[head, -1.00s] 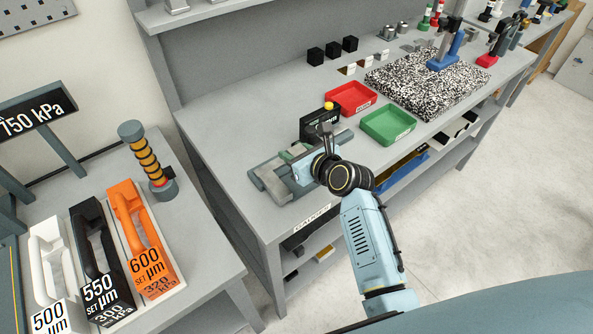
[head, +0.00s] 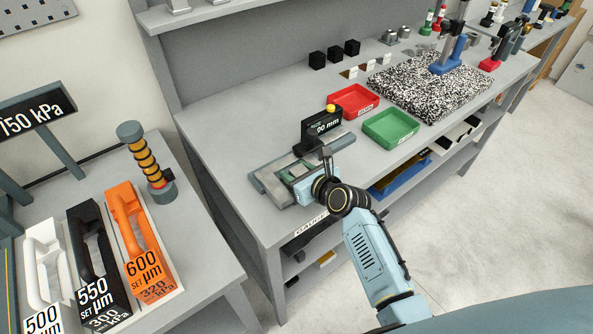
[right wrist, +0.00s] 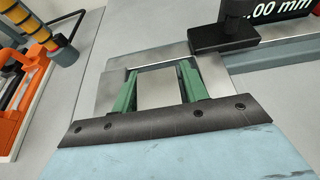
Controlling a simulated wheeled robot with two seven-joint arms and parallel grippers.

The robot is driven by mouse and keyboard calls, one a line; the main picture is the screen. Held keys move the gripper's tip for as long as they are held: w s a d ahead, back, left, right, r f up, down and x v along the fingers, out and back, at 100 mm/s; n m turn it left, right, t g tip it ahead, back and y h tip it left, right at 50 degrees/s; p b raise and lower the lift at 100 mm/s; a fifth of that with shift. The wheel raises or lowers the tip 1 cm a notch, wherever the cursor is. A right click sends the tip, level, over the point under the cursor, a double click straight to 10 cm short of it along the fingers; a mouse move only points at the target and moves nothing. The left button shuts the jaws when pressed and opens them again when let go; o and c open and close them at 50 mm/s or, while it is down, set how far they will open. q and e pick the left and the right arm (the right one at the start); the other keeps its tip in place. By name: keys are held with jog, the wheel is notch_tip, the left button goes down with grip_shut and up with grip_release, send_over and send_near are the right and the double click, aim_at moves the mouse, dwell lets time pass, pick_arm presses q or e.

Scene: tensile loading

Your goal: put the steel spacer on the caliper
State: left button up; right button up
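The caliper (head: 266,184) lies flat on the left end of the grey bench, with a black display box (head: 320,128) reading in mm at its back. In the right wrist view its pale metal plate (right wrist: 214,73) spreads below my fingers. My right gripper (head: 299,172) is over the caliper. Its green fingers (right wrist: 158,80) flank a pale square steel spacer (right wrist: 161,88) and appear to touch it near their tips. I cannot tell whether the spacer rests on the caliper or hangs just above it. My left gripper is out of view.
A red tray (head: 352,101) and a green tray (head: 391,128) stand right of the caliper, before a speckled plate (head: 430,85). Black, white and orange handled blocks (head: 140,240) and a ringed column (head: 147,160) fill the left table. The bench front beside the caliper is clear.

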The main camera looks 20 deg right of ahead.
jog(key=shift+r, duration=0.2)
jog(key=p+v, duration=0.2)
jog(key=v, duration=1)
